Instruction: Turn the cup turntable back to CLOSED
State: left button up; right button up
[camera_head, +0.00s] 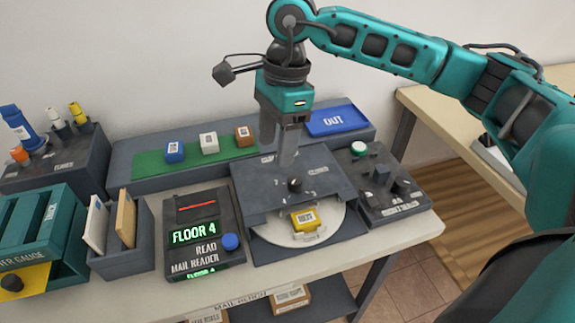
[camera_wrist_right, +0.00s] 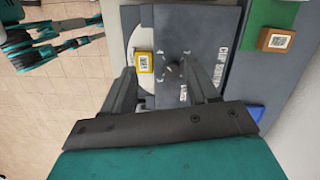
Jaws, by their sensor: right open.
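The cup turntable (camera_head: 255,207) is a dark housing in the middle of the table. Part of its white disc (camera_head: 267,232) shows at the open front, with a yellow tagged block (camera_head: 304,219) on it. A dark knob (camera_head: 295,184) stands on the housing top; it also shows in the right wrist view (camera_wrist_right: 172,72). The small marks around it are not legible. My right gripper (camera_head: 287,158) points down just above the knob, open and empty. In the right wrist view its fingers (camera_wrist_right: 165,78) are on either side of the knob, apart from it. My left gripper cannot be made out.
A mail reader (camera_head: 205,235) showing FLOOR 4 stands left of the turntable. A dark control box (camera_head: 375,185) is close on the right. Behind are a green mat (camera_head: 150,164) with three tagged blocks and a blue OUT tray (camera_head: 340,119).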

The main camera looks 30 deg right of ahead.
jog(key=r+h, duration=0.1)
jog(key=h, duration=0.1)
send_over(295, 180)
notch_tip(295, 180, down, 12)
jog(key=shift+f, duration=0.25)
grip_shut()
dwell(0.5)
